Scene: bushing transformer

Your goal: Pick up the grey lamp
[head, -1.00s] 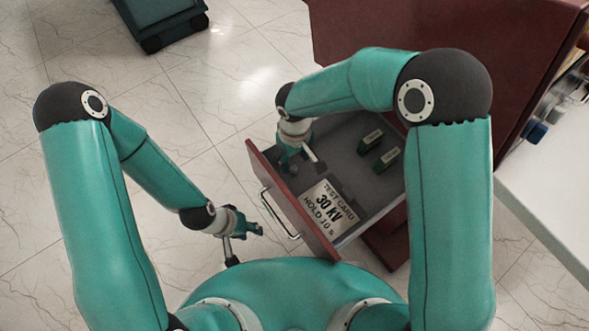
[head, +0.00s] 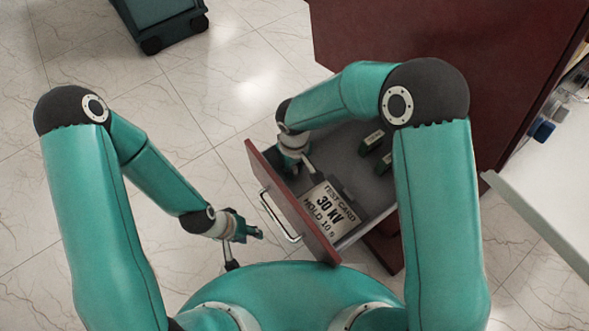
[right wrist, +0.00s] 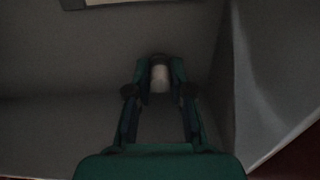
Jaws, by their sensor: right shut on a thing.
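My right gripper (right wrist: 160,76) reaches down into the open drawer and is shut on a small pale cylinder with a dark end, which I take to be the grey lamp (right wrist: 159,80). The right wrist view is dark, so its full shape does not show. In the head view my right wrist is over the drawer's left inner corner, and the lamp and fingertips are hidden below it. My left gripper (head: 250,232) hangs outside the drawer, to its left, apart from the handle. Its jaw opening is too small to judge.
The red-fronted drawer (head: 316,229) has a metal handle (head: 279,219). A white tabletop (head: 540,222) is at the right. Free tiled floor lies left.

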